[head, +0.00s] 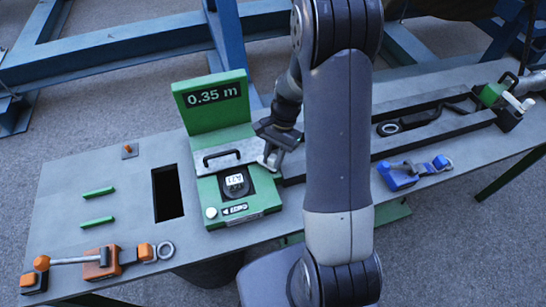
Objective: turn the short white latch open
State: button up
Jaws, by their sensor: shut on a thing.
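The green measuring unit (206,202) stands on the grey table, with a grey metal plate (232,148) carrying a black handle across it. My gripper (270,160) is at the right end of this plate, reaching down from the upper right. Its fingers are shut on a small pale part there, which appears to be the short white latch. The fingers hide most of it, so its angle cannot be told.
A green display (211,97) reading 0.35 m rises behind the unit. A dark rectangular opening (168,193) lies left of it. Orange-and-black tools (104,262) lie front left. A blue strap tool (400,176) and a green clamp (494,93) with a white lever are at right.

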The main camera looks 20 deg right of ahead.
jog(key=n+h, duration=0.1)
jog(key=n, duration=0.1)
jog(key=n+g, duration=0.1)
jog(key=n, duration=0.2)
jog(key=shift+n+h+b, duration=0.3)
jog(key=shift+h+b, duration=0.1)
jog(key=shift+n+h, duration=0.9)
jog(key=shift+n, duration=1.3)
jog(key=o, duration=1)
jog(key=shift+b, duration=0.3)
jog(key=shift+r, duration=0.1)
jog(key=v, duration=0.5)
jog(key=b+v, duration=0.1)
jog(key=v, duration=0.4)
jog(key=shift+w+r, duration=0.25)
jog(key=shift+w, duration=0.1)
jog(key=shift+g, duration=0.3)
